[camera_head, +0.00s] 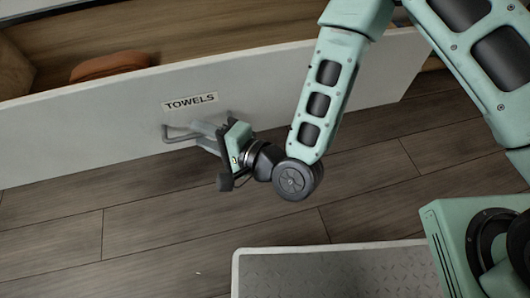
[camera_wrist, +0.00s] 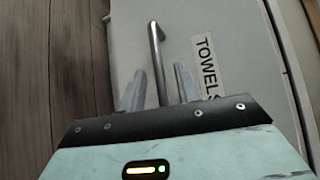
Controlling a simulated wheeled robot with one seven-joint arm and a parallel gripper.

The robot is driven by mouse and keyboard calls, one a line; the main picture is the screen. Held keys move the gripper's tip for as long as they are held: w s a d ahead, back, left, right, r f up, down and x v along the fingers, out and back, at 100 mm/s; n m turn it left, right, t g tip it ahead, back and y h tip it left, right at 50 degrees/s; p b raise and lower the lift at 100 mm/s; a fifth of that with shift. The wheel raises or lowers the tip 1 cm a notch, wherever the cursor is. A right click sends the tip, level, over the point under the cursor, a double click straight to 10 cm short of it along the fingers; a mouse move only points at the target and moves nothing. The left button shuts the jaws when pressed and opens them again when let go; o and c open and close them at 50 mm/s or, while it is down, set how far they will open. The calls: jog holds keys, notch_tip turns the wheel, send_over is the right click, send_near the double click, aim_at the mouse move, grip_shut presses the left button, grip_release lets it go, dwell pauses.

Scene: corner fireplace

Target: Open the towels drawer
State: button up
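The towels drawer (camera_head: 90,125) has a pale front with a "TOWELS" label (camera_head: 190,101). It stands pulled out, and its brown wooden inside shows behind the front. Its metal bar handle (camera_head: 172,138) sits below the label. My gripper (camera_head: 204,130) is at the right part of the handle. In the wrist view the handle (camera_wrist: 155,50) runs between the two fingers of my gripper (camera_wrist: 160,72), with a gap visible on each side. The fingers look open around the bar. The label also shows in the wrist view (camera_wrist: 207,65), right of the fingers.
A rounded orange-brown item (camera_head: 112,65) lies inside the drawer at the left. The dark wooden floor (camera_head: 150,215) in front of the drawer is clear.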

jog(key=p+v, duration=0.9)
jog(key=v, duration=0.7)
jog(key=shift+p, duration=0.3)
jog(key=w+a+r+n+g+h, duration=0.2)
jog(key=w+n+g+h, duration=0.3)
jog(key=n, duration=0.6)
jog(key=w+d+r+n+g+h, duration=0.1)
jog(key=w+d+r+n+h, duration=0.15)
jog(key=d+r+h, duration=0.35)
jog(key=s+d+r+n+g+h, duration=0.1)
jog(key=s+d+r, duration=0.3)
jog(key=r, duration=0.3)
jog(key=s+d+r+n+g+h, duration=0.1)
jog(key=s+d+r, duration=0.3)
jog(key=s+r, duration=0.15)
notch_tip(320, 180, up, 35)
jog(key=p, duration=3.3)
jog(key=shift+w+p, duration=0.15)
jog(key=shift+p, duration=0.25)
